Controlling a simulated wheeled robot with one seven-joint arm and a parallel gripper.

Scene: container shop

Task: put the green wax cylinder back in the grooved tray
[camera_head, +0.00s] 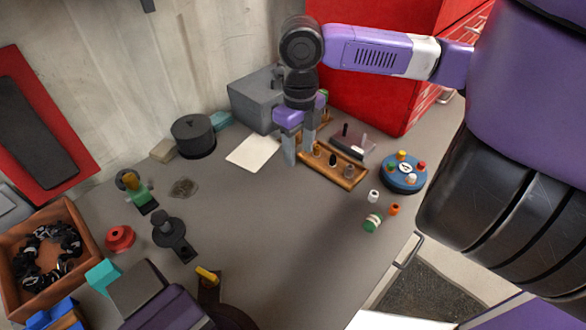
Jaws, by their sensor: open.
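A green cylinder with white on it (373,221) lies on the grey bench near its right front edge; it looks like the green wax cylinder. A long brown wooden tray (345,181) with several small dark and light pieces standing in it is further back; it may be the grooved tray, but its grooves are too small to make out. My gripper (298,160) points down at the left end of this tray, open, with nothing seen between its fingers. I cannot tell whether it touches the tray. The green cylinder is apart from it, to the right and nearer the front.
A white spool (373,196) and an orange piece (394,209) stand beside the green cylinder. A blue round holder (404,184) with coloured knobs is behind them.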

